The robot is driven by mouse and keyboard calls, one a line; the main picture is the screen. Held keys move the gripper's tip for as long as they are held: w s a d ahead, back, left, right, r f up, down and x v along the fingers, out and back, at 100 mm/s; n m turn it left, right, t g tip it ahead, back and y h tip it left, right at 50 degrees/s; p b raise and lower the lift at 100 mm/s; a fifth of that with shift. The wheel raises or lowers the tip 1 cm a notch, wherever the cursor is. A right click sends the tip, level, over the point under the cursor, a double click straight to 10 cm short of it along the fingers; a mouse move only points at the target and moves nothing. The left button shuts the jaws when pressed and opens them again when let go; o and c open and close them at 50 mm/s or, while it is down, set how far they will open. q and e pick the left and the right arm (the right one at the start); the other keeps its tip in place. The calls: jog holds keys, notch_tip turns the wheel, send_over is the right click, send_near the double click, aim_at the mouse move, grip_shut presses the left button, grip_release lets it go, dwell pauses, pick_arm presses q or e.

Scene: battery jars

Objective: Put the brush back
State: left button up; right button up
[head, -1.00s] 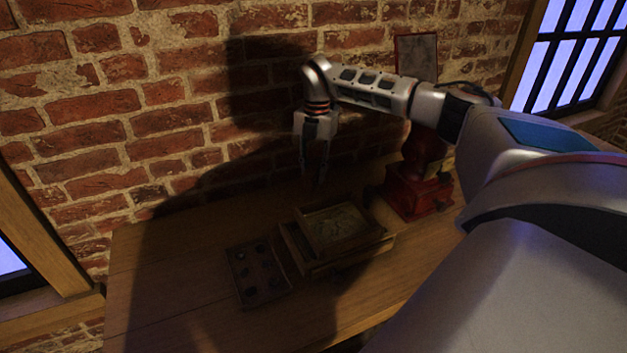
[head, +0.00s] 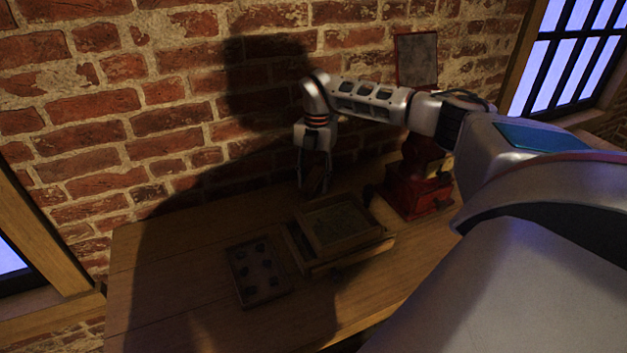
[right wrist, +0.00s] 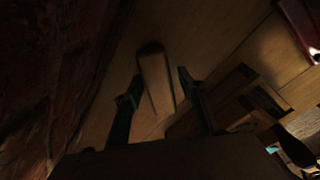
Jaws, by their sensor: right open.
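A wooden, blocky piece that looks like the brush (right wrist: 155,75) lies on the table between the fingers of my right gripper (right wrist: 160,79) in the right wrist view. The fingers are open, one on each side of it, and I see no clear contact. In the head view my right gripper (head: 314,188) points down close to the table, behind the wooden box (head: 338,230). The brush cannot be made out there in the dark. My left gripper is not in view.
A shallow dark tray (head: 258,272) with several small pieces lies left of the box. A red device (head: 418,192) with an upright panel (head: 417,60) stands to the right. The brick wall (head: 170,120) is close behind. The table's left part (head: 165,265) is clear.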

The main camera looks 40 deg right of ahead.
aim_at(315, 173)
notch_tip(315, 173, up, 12)
jog(key=d, duration=0.1)
jog(key=shift+w, duration=0.3)
jog(key=shift+d, duration=0.1)
dwell(0.6)
